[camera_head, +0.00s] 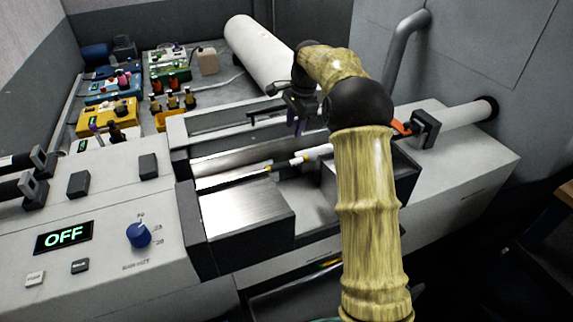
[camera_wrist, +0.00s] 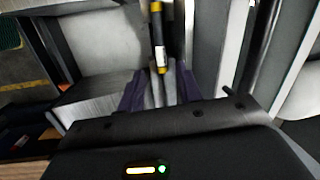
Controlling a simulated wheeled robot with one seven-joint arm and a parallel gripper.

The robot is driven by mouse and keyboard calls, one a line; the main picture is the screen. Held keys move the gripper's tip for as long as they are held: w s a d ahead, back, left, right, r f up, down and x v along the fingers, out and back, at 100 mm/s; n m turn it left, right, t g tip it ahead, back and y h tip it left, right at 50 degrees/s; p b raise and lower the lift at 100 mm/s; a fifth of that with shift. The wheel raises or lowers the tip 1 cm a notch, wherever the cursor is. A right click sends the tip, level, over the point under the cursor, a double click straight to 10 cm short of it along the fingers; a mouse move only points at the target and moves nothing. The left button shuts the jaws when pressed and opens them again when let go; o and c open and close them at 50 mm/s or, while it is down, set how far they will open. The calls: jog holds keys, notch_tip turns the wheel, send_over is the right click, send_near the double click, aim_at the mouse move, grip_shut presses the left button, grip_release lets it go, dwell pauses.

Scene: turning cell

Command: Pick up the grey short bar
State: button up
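A slim, short bar with yellow ends (camera_wrist: 158,35) shows in the wrist view, dark in the middle with a pale patch near its lower end. In the wrist view the fingers (camera_wrist: 160,92) are apart, one on each side below the bar's near end. I see nothing clearly held between them.
The machine (camera_head: 140,195) has a raised metal block (camera_head: 245,212) in front of the trough and an OFF display (camera_head: 63,237). A large white cylinder (camera_head: 262,55) lies behind. Coloured bins and bottles stand at the back left. A grey wall (camera_head: 470,60) rises at right.

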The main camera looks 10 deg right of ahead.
jog(key=p, duration=0.3)
send_over(287, 162)
jog(key=f, duration=0.6)
jog(key=d+f, duration=0.1)
jog(key=f, duration=0.2)
jog(key=shift+s+f, duration=0.2)
jog(key=shift+f, duration=0.2)
jog(key=shift+w+f, duration=0.1)
jog(key=shift+a+f+p, duration=0.2)
jog(key=shift+f+p, duration=0.05)
jog(key=shift+p, duration=0.15)
notch_tip(287, 162, down, 4)
jog(key=p, duration=0.2)
jog(key=shift+f+p, duration=0.2)
jog(key=shift+p, duration=0.15)
jog(key=shift+a, duration=0.15)
grip_shut()
